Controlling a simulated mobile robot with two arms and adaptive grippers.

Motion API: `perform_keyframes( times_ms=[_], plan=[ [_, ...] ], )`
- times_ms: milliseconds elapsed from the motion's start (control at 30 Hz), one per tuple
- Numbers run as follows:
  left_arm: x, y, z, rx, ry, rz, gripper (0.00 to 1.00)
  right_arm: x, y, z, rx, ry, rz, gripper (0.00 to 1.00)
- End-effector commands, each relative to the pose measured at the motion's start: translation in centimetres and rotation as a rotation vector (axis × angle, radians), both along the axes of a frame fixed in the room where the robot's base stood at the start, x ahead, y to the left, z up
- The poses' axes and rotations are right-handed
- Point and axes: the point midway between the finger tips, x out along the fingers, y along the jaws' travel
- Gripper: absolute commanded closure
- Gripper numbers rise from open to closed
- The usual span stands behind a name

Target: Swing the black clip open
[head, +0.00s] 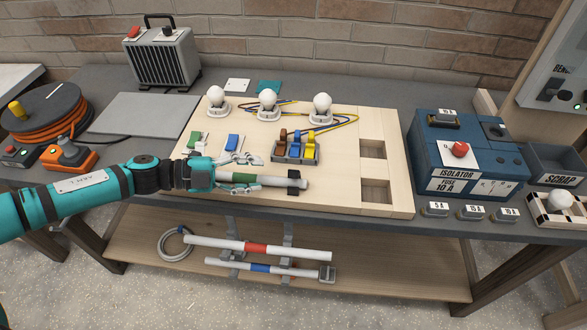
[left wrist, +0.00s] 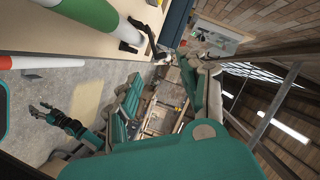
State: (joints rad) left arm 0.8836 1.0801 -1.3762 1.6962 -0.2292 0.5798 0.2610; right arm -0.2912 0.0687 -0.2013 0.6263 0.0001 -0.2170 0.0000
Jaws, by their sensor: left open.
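The black clip (head: 294,183) sits around the right part of a white tube (head: 270,182) with a green band, at the front edge of the wooden board. My left gripper (head: 250,175) is open at the tube's green band, left of the clip and apart from it. The gripper hides the tube's left part. In the left wrist view the tube (left wrist: 92,14) crosses the top left, with the black clip (left wrist: 136,40) at its end. I cannot tell from these views whether the clip's arm is closed. A teal and black arm end, apparently my right gripper (left wrist: 42,110), shows small at lower left.
Several lamps (head: 267,100) and a grey block of coloured levers (head: 296,150) stand on the board (head: 340,190) behind the tube. The blue isolator box (head: 467,150) is at right. Red-banded (head: 257,248) and blue-banded (head: 262,268) tubes hang below the front edge. The board right of the clip is bare.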

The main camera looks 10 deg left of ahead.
Motion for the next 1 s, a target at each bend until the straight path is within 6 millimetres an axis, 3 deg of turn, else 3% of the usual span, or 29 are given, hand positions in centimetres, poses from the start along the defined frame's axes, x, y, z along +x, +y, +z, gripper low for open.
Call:
perform_keyframes(
  times_ms=[200,400,600,900,1000],
  plan=[
    [1.5,-4.7,-0.8,-0.001,-0.001,-0.004,0.58,-1.3,-0.9,1.3,-0.012,0.020,0.003,0.58],
    [2.5,-7.7,-1.7,0.001,-0.002,-0.002,0.58,-1.6,-1.3,1.8,-0.017,0.026,0.005,0.58],
    [3.0,-9.0,-2.1,0.002,-0.002,-0.001,0.58,-1.4,-1.3,2.1,-0.017,0.023,0.004,0.58],
    [3.1,-9.2,-2.2,0.002,-0.002,-0.001,0.58,-1.1,-1.2,2.1,-0.017,0.018,0.003,0.58],
    [3.1,-9.2,-2.2,0.002,-0.002,-0.001,0.71,-1.1,-1.2,2.1,-0.015,0.017,0.002,0.58]
  ],
)
